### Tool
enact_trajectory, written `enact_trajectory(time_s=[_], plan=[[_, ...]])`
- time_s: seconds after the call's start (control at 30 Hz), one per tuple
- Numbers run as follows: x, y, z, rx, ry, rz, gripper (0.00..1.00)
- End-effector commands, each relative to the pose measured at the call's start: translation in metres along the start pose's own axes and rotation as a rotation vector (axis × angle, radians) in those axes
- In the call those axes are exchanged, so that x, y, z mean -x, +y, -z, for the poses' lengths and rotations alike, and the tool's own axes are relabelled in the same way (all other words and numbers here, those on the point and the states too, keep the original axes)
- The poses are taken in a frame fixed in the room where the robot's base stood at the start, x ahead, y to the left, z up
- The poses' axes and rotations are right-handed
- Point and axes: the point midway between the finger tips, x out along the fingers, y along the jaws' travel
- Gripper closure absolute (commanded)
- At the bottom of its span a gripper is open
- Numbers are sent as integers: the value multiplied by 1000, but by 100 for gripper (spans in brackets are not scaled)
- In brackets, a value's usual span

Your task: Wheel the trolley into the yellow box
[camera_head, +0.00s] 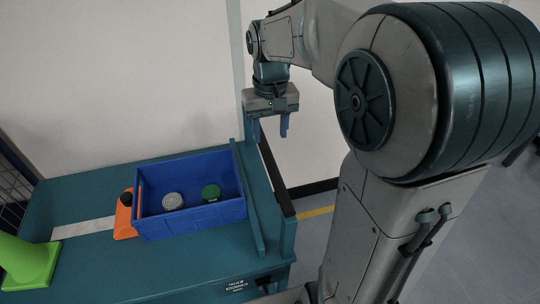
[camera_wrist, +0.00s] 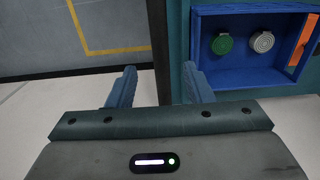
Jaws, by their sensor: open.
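The trolley (camera_head: 75,265) is a teal cart on the left of the head view. Its dark handle bar (camera_head: 276,180) runs along its right end, and it also shows in the wrist view (camera_wrist: 158,40). My gripper (camera_head: 270,130) points down, open and empty, near the bar's far end. In the wrist view the bar lies between the fingertips (camera_wrist: 160,88); contact cannot be told. The yellow box is a painted floor outline (camera_wrist: 118,49), partly seen left of the bar in the wrist view. A short piece of yellow line (camera_head: 316,212) shows in the head view.
On the trolley sits a blue bin (camera_head: 195,222) holding a grey disc (camera_head: 173,201) and a green disc (camera_head: 211,192). An orange item (camera_head: 124,219) and a green cone (camera_head: 30,262) stand beside it. A white wall (camera_head: 120,80) rises behind. Grey floor (camera_head: 465,255) is open at right.

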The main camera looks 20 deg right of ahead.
Motion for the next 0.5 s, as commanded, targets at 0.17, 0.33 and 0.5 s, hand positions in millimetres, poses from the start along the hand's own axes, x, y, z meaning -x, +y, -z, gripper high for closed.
enact_trajectory(time_s=[0.17,0.33,0.5], plan=[[-41,0,-1,0,-5,1,53],[-71,0,-1,0,-4,0,53],[-89,0,0,0,-2,-1,53]])
